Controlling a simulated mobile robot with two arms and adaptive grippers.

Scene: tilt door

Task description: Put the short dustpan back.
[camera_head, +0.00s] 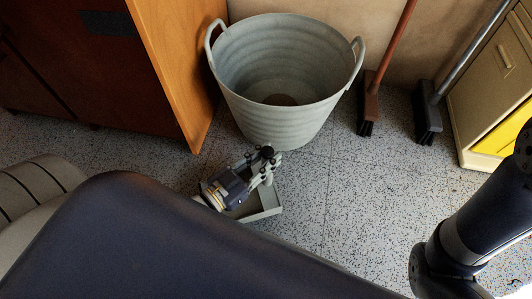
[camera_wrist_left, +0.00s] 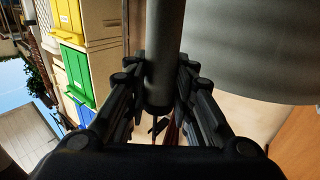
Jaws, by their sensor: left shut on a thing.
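The short dustpan (camera_head: 267,208) is pale grey, and part of its pan shows just below my left gripper (camera_head: 266,160) in the head view. The gripper hides its handle there. In the left wrist view, the fingers of my left gripper (camera_wrist_left: 160,76) are closed around a grey round handle (camera_wrist_left: 164,40), which runs up between them. The gripper and pan are in front of the grey basket, near its lower front side. My right arm shows at the right edge of the head view, but its gripper is out of frame.
A large grey basket (camera_head: 275,125) with two handles stands by the wall. A brown-headed broom (camera_head: 369,100) and a black-headed broom (camera_head: 428,112) lean to its right. A wooden cabinet (camera_head: 175,60) stands left, a cream cabinet (camera_head: 495,75) right. Speckled floor (camera_head: 350,190) is clear between.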

